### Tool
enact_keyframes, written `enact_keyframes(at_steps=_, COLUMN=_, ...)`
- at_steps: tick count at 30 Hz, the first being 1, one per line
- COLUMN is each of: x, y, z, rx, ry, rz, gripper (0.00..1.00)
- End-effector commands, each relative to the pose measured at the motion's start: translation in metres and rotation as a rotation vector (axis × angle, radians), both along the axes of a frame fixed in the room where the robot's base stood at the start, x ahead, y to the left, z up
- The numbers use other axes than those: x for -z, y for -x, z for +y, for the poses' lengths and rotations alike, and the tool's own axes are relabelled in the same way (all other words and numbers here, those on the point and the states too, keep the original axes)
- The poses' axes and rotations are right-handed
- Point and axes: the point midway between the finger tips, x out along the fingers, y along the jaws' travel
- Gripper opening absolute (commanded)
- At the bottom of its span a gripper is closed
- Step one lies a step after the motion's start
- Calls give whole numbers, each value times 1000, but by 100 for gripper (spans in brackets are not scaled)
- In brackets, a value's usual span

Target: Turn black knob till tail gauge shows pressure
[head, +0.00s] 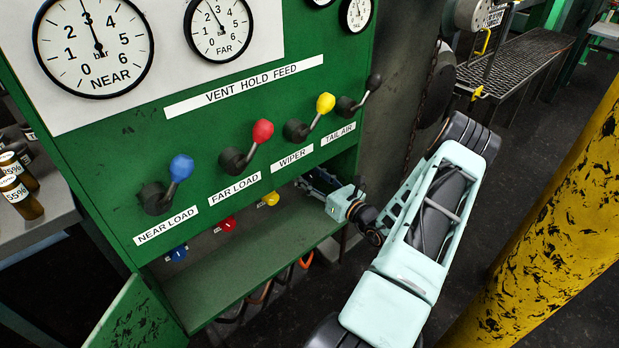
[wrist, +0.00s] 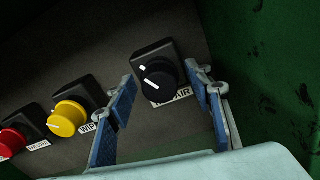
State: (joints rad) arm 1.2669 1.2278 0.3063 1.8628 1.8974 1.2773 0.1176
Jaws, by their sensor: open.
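The black knob (wrist: 158,80) sits on a dark square base in the wrist view, with a white mark on it and a partly covered label ending in "AIR" below it. My gripper (wrist: 163,84) is open, its blue-padded fingers left and right of the knob; I cannot tell whether they touch it. In the head view my gripper (head: 322,183) reaches into the lower opening of the green cabinet, and the black knob is hidden there. A small gauge (head: 357,13) at the top right, cut off by the frame, seems to be the tail gauge; its reading is unclear.
A yellow knob (wrist: 68,118) and a red knob (wrist: 12,142) lie left of the black one. Above the opening are blue, red, yellow and black levers (head: 374,82). The green side wall (wrist: 270,70) is close on the right. A yellow pillar (head: 555,210) stands at right.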

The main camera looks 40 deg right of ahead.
Motion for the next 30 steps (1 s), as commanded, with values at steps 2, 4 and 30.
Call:
enact_keyframes(at_steps=2, x=0, y=-3, z=0, rx=0, ry=0, rz=0, gripper=47)
enact_keyframes(at_steps=4, x=0, y=-4, z=0, rx=1, ry=0, rz=0, gripper=47)
enact_keyframes(at_steps=30, x=-1, y=-3, z=0, rx=0, ry=-85, rz=8, gripper=5)
